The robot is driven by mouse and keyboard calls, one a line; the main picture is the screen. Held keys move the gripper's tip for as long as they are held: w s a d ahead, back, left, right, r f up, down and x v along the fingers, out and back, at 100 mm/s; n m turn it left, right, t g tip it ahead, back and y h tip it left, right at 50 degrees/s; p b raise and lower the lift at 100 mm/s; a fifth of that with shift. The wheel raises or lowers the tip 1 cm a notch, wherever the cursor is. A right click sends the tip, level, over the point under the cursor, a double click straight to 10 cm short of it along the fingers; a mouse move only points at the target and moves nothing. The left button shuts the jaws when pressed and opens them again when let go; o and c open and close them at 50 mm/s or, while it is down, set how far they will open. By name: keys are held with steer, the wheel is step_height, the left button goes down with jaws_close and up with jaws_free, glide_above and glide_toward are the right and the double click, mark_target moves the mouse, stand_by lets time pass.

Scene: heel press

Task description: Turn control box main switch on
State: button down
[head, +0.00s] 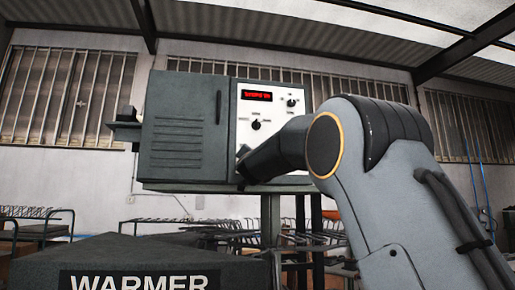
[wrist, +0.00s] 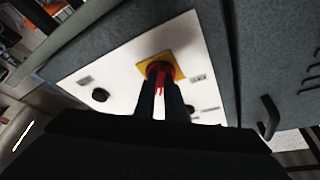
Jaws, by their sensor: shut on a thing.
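The control box (head: 180,125) is a dark grey cabinet with a white panel (head: 270,105) on its right side. The panel has a lit red display (head: 256,96) and two black knobs, one at upper right (head: 292,103) and one lower (head: 255,125). In the wrist view a red switch handle (wrist: 161,74) sits on a yellow square plate (wrist: 179,66) on the white panel. My gripper (wrist: 160,92) is shut on the red handle, one dark finger on each side. In the head view my arm hides the main switch and the lower panel.
A dark box marked WARMER (head: 140,262) stands at the front left. Metal racks and tables (head: 200,228) stand behind and below the control box. A dark door handle (wrist: 268,118) sticks out right of the panel in the wrist view.

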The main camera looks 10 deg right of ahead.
steer(key=shift+r+m+g+h+p, duration=0.15)
steer(key=shift+m+g+h+p, duration=0.15)
steer(key=shift+m+p, duration=0.75)
steer(key=shift+m, duration=0.25)
steer(key=c, duration=1.8)
jaws_free()
steer(key=b+v, duration=0.3)
steer(key=v, duration=0.5)
steer(key=shift+w, duration=0.1)
